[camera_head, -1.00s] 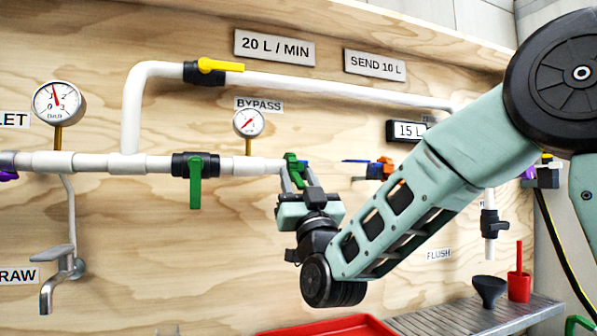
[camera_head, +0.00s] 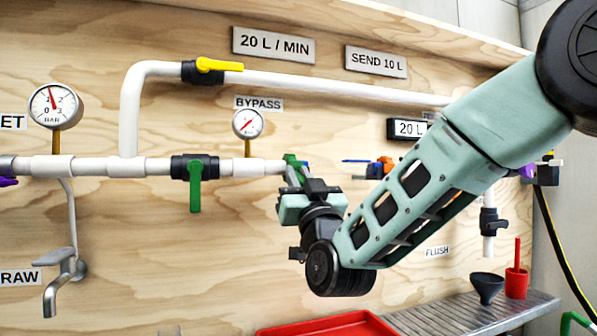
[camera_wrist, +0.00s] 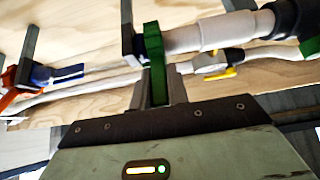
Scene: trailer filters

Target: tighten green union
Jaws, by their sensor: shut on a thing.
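The green union (camera_head: 290,162) sits on the white pipe run right of the green-handled valve, partly hidden by my gripper. In the wrist view the green union (camera_wrist: 154,62) stands as an upright green piece between my fingers, beside the end of the white pipe (camera_wrist: 195,36). My gripper (camera_head: 297,178) reaches up to it from below and is shut on it. In the wrist view my gripper (camera_wrist: 155,88) has its fingers at the green piece. How tight the union is cannot be seen.
A green-handled valve (camera_head: 195,180) is on the pipe to the left. A blue-handled part (camera_head: 357,161) and an orange part (camera_head: 385,165) lie to the right. A yellow-handled valve (camera_head: 212,68) is above. A red tray (camera_head: 335,326) and a display reading 20 L (camera_head: 409,128) also show.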

